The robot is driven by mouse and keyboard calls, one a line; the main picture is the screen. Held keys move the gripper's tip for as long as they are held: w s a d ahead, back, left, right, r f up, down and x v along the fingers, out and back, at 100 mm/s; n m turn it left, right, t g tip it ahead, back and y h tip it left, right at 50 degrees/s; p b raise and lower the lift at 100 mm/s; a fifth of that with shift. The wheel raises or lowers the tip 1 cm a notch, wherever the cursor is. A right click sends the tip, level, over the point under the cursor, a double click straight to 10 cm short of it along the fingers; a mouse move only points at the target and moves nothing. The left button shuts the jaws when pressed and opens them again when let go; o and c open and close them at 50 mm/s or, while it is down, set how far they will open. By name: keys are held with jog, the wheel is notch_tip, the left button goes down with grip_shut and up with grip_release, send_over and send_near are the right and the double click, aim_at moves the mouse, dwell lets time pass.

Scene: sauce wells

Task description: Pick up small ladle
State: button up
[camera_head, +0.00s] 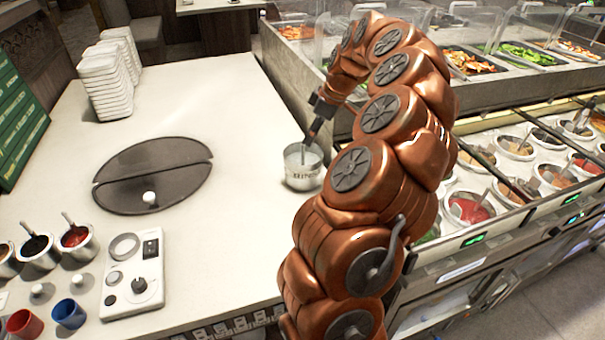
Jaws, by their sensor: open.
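A small silver pot (303,176) with lettering on its side stands near the right edge of the white counter. A thin grey piece like a ladle handle (303,154) shows at its mouth; the bowl of any ladle is hidden inside the pot. My gripper (311,138) is open and points down just above the pot's rim, at the end of my copper arm. The fingers are small and dark here, and I cannot tell whether they touch the handle. Other ladles stand in the sauce wells (471,208) at the right.
A dark oval lid (152,176) lies flush in the counter (225,100). White stacked dishes (107,82) stand behind it. Sauce pots (76,245), a white control panel (133,275), a red cup (24,324) and a blue cup (68,314) are front left. A glass-covered food bar (480,95) borders the right.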

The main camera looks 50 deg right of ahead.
aim_at(302, 157)
jog(key=shift+d+p+x, duration=0.15)
jog(key=shift+p+x, duration=0.6)
jog(key=shift+x, duration=1.15)
jog(key=shift+d+p+x, duration=0.15)
jog(key=shift+p+x, duration=0.55)
jog(key=shift+x, duration=1.2)
jog(key=shift+w, duration=0.2)
grip_shut()
